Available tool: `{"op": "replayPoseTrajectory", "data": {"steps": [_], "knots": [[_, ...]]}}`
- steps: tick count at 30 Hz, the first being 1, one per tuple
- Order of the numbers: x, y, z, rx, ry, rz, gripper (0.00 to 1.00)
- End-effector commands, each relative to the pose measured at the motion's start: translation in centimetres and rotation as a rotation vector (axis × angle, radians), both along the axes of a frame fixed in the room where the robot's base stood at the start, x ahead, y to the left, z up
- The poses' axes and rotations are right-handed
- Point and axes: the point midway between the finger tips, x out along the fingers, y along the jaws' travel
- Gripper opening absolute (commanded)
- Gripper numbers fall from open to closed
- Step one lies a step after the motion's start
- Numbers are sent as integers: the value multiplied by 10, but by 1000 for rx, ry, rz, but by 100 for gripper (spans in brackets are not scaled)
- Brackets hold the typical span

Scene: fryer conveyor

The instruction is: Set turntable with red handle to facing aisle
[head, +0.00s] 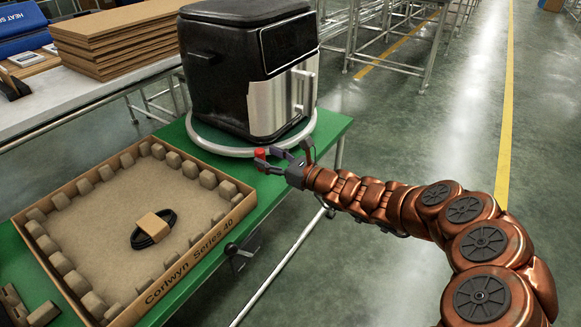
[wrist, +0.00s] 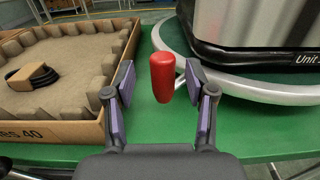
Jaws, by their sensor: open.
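The turntable (head: 208,147) is a round disc with a pale rim on the green table, and a black and silver air fryer (head: 240,75) stands on it. In the wrist view its rim (wrist: 285,94) shows at the right. The red handle (wrist: 162,77) stands upright at the rim's left side; in the head view it is a small red knob (head: 260,154) at the near edge of the turntable. My gripper (head: 281,158) is open, and in the wrist view its fingers (wrist: 162,88) lie left and right of the handle. I cannot tell whether either finger touches it.
A shallow cardboard tray (head: 215,228) marked "Corlwyn Series 40", with a coiled black cable (head: 153,228) inside, lies left of my gripper on the green table (head: 330,128). Flat cardboard sheets (head: 120,40) are stacked on a bench behind. The aisle floor (head: 440,130) at right is clear.

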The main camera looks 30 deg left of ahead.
Motion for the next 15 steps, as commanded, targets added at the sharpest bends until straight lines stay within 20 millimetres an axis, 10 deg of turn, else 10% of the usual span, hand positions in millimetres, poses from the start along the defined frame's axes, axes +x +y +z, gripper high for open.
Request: {"op": "replayPoseTrajectory", "data": {"steps": [15], "knots": [[-4,-60,0,2,1,-1,56]]}}
